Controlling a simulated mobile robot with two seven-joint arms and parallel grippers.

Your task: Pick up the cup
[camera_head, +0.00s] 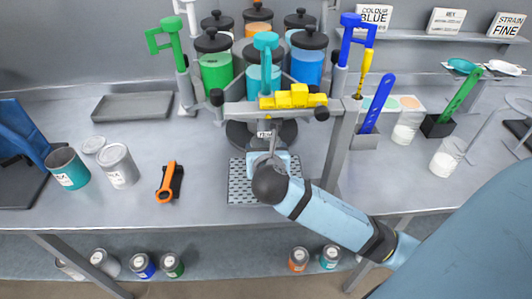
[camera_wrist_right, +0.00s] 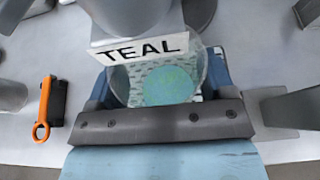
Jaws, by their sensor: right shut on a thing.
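The cup (camera_wrist_right: 170,85) is clear, with teal liquid at its bottom, and shows in the right wrist view between the fingers of my right gripper (camera_wrist_right: 158,88). The gripper is shut on it. In the head view, my right gripper (camera_head: 268,165) reaches over the perforated grey drip tray (camera_head: 240,190), under the dispenser. The cup is mostly hidden there behind my wrist. A "TEAL" label (camera_wrist_right: 140,48) stands just beyond the cup. My left gripper is not in view.
Lidded drums of green (camera_head: 216,70), teal and blue paint stand behind the yellow-topped frame (camera_head: 295,97). An orange tool (camera_head: 166,183) and paint cans (camera_head: 118,165) lie to the left. Cups with white contents (camera_head: 447,158) stand at the right.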

